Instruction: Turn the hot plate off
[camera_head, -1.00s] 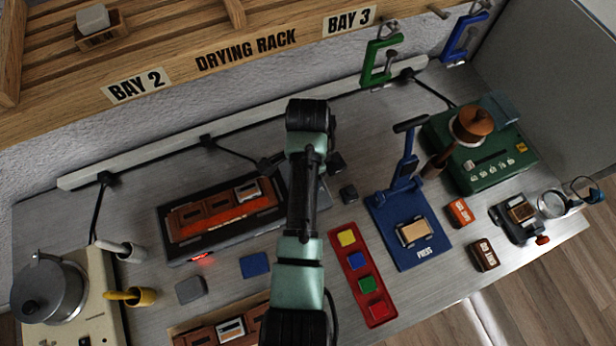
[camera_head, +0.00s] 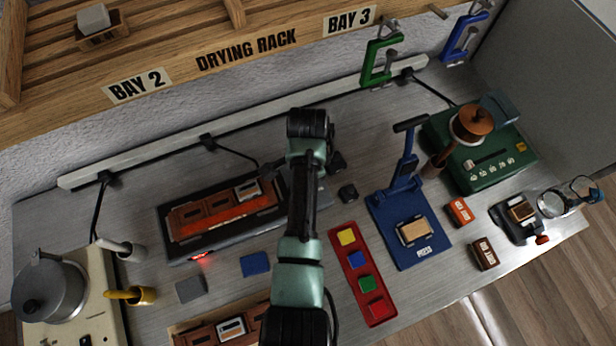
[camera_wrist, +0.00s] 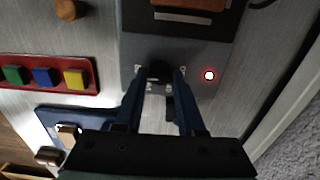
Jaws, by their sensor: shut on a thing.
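The hot plate appears to be the long dark unit (camera_head: 188,252) left of my arm, with a red-brown piece (camera_head: 215,214) on top. In the wrist view its grey end panel (camera_wrist: 200,50) carries a dark round knob (camera_wrist: 158,70) with small pale marks around it. A red lamp (camera_wrist: 209,75) on that panel is lit. My gripper (camera_wrist: 158,78) has its two blue fingers on either side of the knob, shut on it. In the head view my arm hides the gripper and the knob.
A red tray (camera_head: 353,262) with coloured blocks lies right of my arm. A blue press (camera_head: 407,240) and a green box (camera_head: 485,165) stand farther right. A beige unit with a grey pot (camera_head: 50,290) is at far left. The drying rack (camera_head: 245,45) runs along the back.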

